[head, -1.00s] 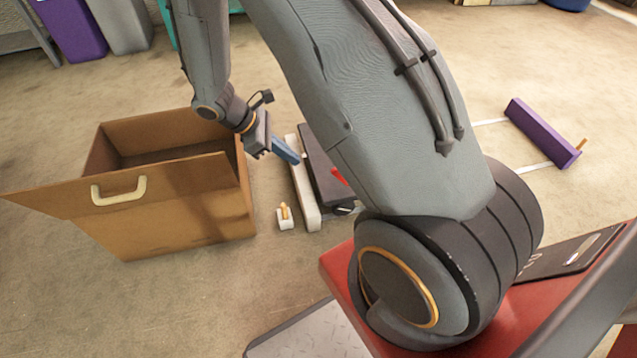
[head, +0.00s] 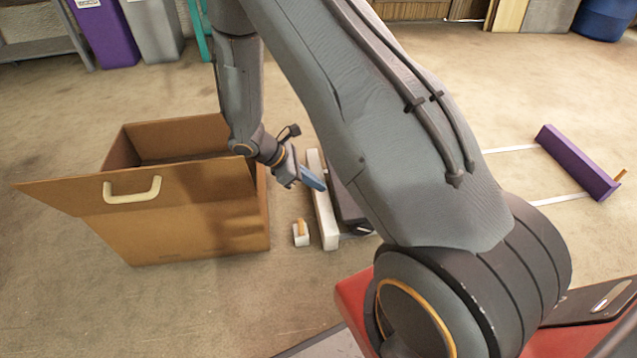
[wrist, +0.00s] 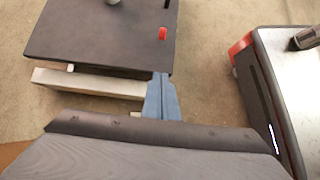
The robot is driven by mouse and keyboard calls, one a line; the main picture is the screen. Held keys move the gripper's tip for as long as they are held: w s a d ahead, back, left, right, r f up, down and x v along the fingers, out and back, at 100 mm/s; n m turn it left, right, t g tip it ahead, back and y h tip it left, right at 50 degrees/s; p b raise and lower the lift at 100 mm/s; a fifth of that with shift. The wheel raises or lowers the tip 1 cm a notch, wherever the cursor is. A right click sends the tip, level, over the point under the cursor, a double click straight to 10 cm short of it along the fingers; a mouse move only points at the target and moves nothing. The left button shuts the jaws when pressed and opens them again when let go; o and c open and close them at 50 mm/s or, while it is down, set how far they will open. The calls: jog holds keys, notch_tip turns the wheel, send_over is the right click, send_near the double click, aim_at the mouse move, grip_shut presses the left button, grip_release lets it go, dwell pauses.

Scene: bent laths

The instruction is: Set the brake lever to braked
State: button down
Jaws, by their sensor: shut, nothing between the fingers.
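A small red lever-like piece (wrist: 163,33) stands on a dark flat platform (wrist: 100,42) in the wrist view. In the head view my arm hides the red piece and most of the platform (head: 345,205). A small white block (head: 301,238) with an orange peg (head: 301,225) stands on the floor to the left. I cannot tell for certain which is the brake lever, or its setting. My gripper (head: 320,185), with blue fingers, is shut and empty above the white bar beside the platform. In the wrist view its fingertips (wrist: 161,76) point toward the platform's near edge, apart from the red piece.
An open cardboard box (head: 200,215) with a pale handle stands close left of my gripper. The white bar (head: 323,215) lies along the platform. A purple beam (head: 575,163) with an orange peg and pale floor strips lies right. Bins (head: 105,35) stand at the back.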

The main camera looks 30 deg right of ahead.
jog(key=s+d+f+b, duration=0.2)
jog(key=d+f+b, duration=0.1)
jog(key=d, duration=0.5)
jog(key=shift+s+f+b, duration=0.15)
jog(key=shift+f+b, duration=0.15)
jog(key=shift+b, duration=0.15)
jog(key=shift+r, duration=0.1)
